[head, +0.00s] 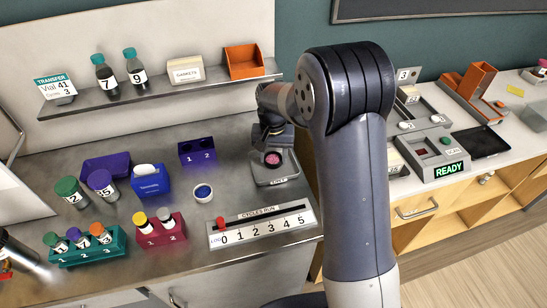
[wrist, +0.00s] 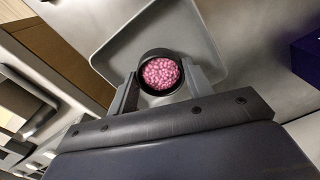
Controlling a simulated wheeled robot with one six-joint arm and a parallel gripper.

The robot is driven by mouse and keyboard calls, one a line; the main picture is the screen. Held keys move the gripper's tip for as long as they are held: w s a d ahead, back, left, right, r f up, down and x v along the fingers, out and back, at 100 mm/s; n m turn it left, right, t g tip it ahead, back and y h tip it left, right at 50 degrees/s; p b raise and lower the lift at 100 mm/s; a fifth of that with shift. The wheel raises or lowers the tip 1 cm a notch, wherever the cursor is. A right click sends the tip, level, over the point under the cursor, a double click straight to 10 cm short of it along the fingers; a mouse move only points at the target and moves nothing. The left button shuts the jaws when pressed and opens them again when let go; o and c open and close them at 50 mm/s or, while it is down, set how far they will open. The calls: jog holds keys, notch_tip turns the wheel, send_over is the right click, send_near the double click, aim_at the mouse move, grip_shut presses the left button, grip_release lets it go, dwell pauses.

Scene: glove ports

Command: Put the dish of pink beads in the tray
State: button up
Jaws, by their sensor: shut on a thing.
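The dark-rimmed dish of pink beads (head: 273,159) is between the fingers of my gripper (head: 272,152). In the wrist view the dish (wrist: 160,73) is upright, full of pink beads, with a finger of my gripper (wrist: 160,88) against each side. It is over a grey square device (head: 276,178), whose pale plate (wrist: 112,58) shows around it in the wrist view. I cannot tell whether the dish rests on the plate or is just above it. A shallow purple tray (head: 107,166) is at the left of the bench and looks empty.
A white dish with blue contents (head: 203,192), a blue box (head: 149,182) and a purple two-hole block (head: 197,151) stand between the device and the tray. Large capped jars (head: 70,191) stand before the tray. A shelf (head: 165,88) overhangs the back. A cycle counter (head: 263,227) lies in front.

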aim_at(273, 162)
jog(key=shift+f, duration=0.9)
jog(key=shift+f, duration=0.2)
jog(key=o, duration=1)
jog(key=shift+c, duration=0.2)
jog(key=shift+r, duration=0.15)
notch_tip(273, 162, up, 12)
jog(key=b, duration=0.1)
